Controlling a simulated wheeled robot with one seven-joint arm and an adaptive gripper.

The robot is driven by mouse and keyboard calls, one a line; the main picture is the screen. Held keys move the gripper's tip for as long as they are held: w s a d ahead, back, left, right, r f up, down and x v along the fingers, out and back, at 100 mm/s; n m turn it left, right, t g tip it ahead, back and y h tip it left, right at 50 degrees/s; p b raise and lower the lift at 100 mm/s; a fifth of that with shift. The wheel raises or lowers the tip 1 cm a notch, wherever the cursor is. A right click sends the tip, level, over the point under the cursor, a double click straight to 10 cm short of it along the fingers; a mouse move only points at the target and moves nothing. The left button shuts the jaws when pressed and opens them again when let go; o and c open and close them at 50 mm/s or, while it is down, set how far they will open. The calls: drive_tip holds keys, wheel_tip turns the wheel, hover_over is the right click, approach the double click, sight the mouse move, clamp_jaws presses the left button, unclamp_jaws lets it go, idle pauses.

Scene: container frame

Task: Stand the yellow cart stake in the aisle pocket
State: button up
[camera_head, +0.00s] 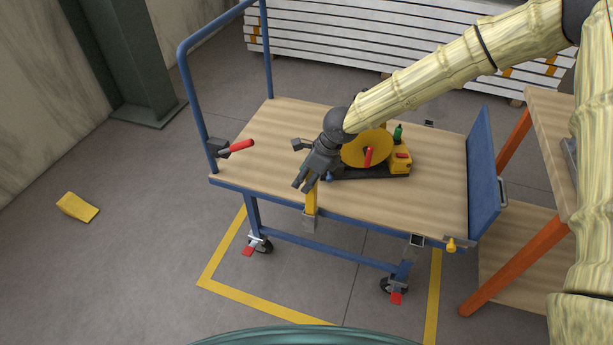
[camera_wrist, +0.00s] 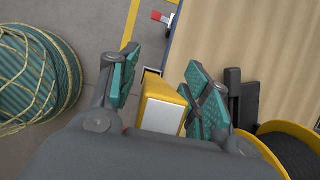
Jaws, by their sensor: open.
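The yellow cart stake (camera_head: 311,197) stands roughly upright at the near long edge of the cart (camera_head: 400,208). Its lower end meets a grey pocket (camera_head: 310,223) on that edge; how deep it sits is hidden. Another grey pocket (camera_head: 417,240) is farther right on the same edge, with its open top showing. My gripper (camera_head: 303,182) is at the stake's upper end. Which pocket is the aisle one, I cannot tell.
A yellow reel (camera_head: 365,148) on a dark base sits on the deck close behind my gripper. A red-handled lever (camera_head: 240,146) is at the left, by the blue push handle (camera_head: 193,100). A blue end panel (camera_head: 483,170) and a workbench (camera_head: 550,140) stand right. The left floor is mostly clear.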

drive_tip(key=v, duration=1.2)
drive_tip(key=shift+p, duration=0.4)
drive_tip(key=shift+d+f, duration=0.1)
